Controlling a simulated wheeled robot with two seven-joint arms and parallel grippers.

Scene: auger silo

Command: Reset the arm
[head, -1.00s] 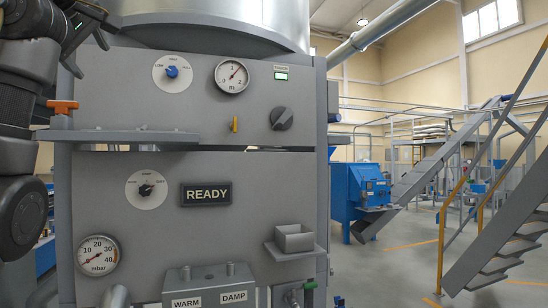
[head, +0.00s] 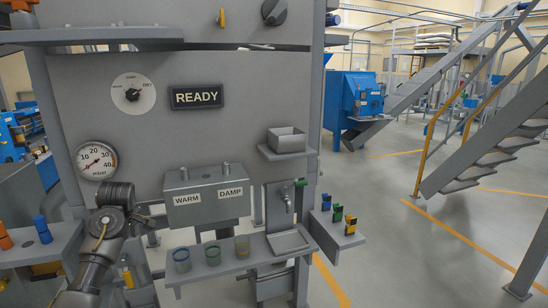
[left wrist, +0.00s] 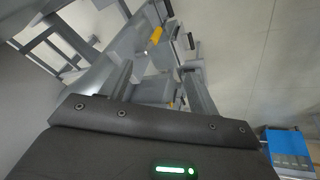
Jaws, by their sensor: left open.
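My left gripper (left wrist: 160,84) shows in the left wrist view as two grey fingers spread apart beyond the dark palm. No object can be made out between them. A green light is lit on the palm. The grey machine panel (head: 230,135) fills the middle of the head view, with a READY display (head: 196,97), a selector dial (head: 133,93) and a mbar gauge (head: 97,160). My right gripper is not visible.
A side shelf (head: 333,240) bears blue, green and yellow pieces. A grey bin (head: 286,140) juts from the panel. Open floor (head: 400,255) lies right, before stairs (head: 490,155).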

